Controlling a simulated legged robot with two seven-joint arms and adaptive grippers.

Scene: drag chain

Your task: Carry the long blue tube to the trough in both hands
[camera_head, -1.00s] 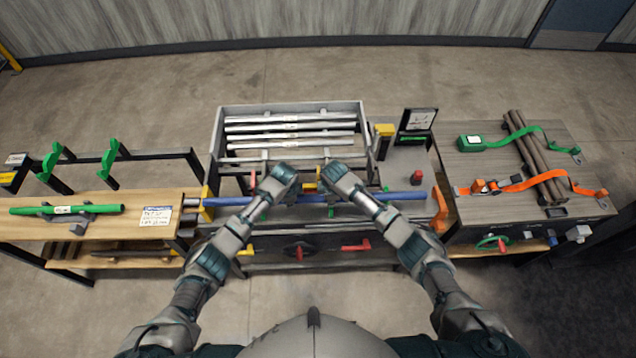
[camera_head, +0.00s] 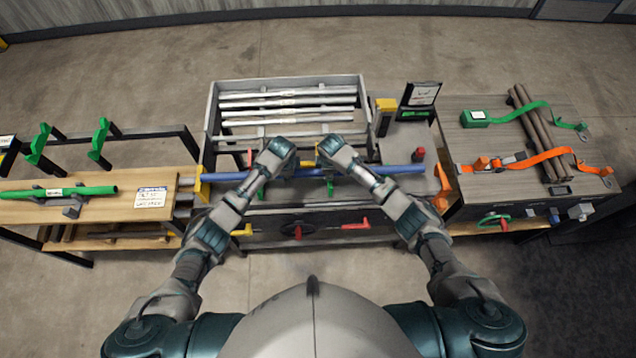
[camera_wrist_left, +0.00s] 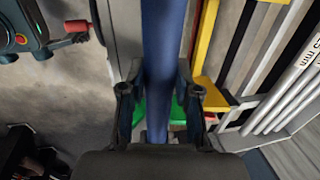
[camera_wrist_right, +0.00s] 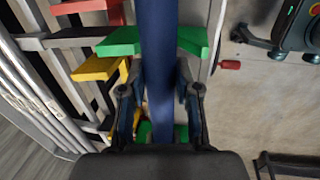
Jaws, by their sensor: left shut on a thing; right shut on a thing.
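The long blue tube (camera_head: 400,169) lies level across the middle bench in the head view, running left to right. My left gripper (camera_head: 264,174) is shut on it left of its middle. My right gripper (camera_head: 335,168) is shut on it farther right. The tube also runs up through the jaws in the left wrist view (camera_wrist_left: 163,45) and the right wrist view (camera_wrist_right: 159,40). Green pieces show behind or under the tube in both wrist views; I cannot tell whether it touches them. I cannot tell for certain which fixture is the trough.
A grey crate (camera_head: 213,113) of silver pipes stands behind the tube. A green tube (camera_head: 95,191) lies on the left wooden table (camera_head: 110,208), with green hooks (camera_head: 38,145) behind it. A yellow block (camera_head: 386,108) and orange bracket (camera_head: 442,182) stand right. Strapped brown pipes (camera_head: 535,130) lie far right.

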